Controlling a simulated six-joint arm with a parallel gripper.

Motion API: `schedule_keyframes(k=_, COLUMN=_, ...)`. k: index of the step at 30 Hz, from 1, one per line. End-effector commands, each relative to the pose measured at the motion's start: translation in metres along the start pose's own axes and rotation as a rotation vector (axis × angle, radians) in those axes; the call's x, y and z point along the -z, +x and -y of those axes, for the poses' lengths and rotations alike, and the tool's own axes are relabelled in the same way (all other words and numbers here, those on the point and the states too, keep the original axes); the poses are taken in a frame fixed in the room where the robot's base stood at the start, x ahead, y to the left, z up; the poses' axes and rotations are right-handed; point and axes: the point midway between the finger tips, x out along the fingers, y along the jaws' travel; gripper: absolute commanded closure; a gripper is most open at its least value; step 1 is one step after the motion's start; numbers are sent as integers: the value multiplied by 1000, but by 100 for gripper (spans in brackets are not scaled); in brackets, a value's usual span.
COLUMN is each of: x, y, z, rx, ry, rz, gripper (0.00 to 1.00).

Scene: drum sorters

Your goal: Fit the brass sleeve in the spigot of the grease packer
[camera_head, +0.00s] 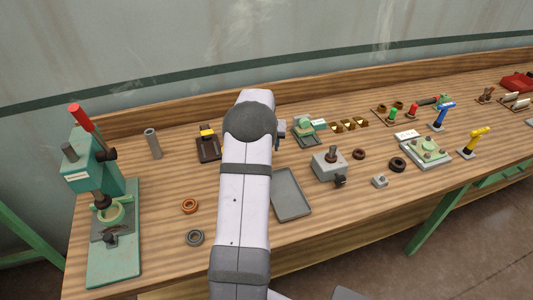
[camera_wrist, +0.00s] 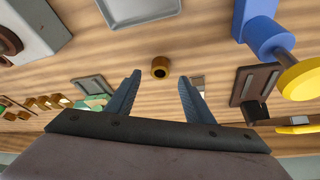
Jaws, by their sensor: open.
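The brass sleeve (camera_wrist: 160,67), a short ring with a dark bore, stands on the bench in the wrist view. My arm hides it in the head view. My gripper (camera_wrist: 160,82) is open and empty, its two blue-grey fingers spread apart; the sleeve shows just past the tips, between their lines, untouched. A blue body (camera_wrist: 262,30) with a yellow round part (camera_wrist: 302,78) is at the upper right of the wrist view, cut by the edge. It may be the grease packer, but I cannot tell; no spigot is clearly seen.
A grey tray (camera_head: 290,211) lies near the sleeve. A grey box with a knob (camera_head: 328,167) and a small green device (camera_head: 305,128) are right of my arm. A dark plate with a yellow block (camera_head: 208,150) and a green press (camera_head: 108,246) are left. Loose rings lie front left.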

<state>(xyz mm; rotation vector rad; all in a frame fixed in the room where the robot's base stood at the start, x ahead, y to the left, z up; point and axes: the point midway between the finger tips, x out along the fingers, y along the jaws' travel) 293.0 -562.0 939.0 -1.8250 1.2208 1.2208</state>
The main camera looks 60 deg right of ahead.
Motion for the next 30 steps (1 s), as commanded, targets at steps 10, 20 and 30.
schedule_keyframes(k=10, x=1, y=20, z=0, rx=0, ry=-1, rz=2, gripper=52)
schedule_keyframes(k=20, x=1, y=49, z=0, rx=0, ry=-1, rz=0, gripper=52)
schedule_keyframes(k=30, x=1, y=52, z=0, rx=0, ry=-1, rz=-1, gripper=62)
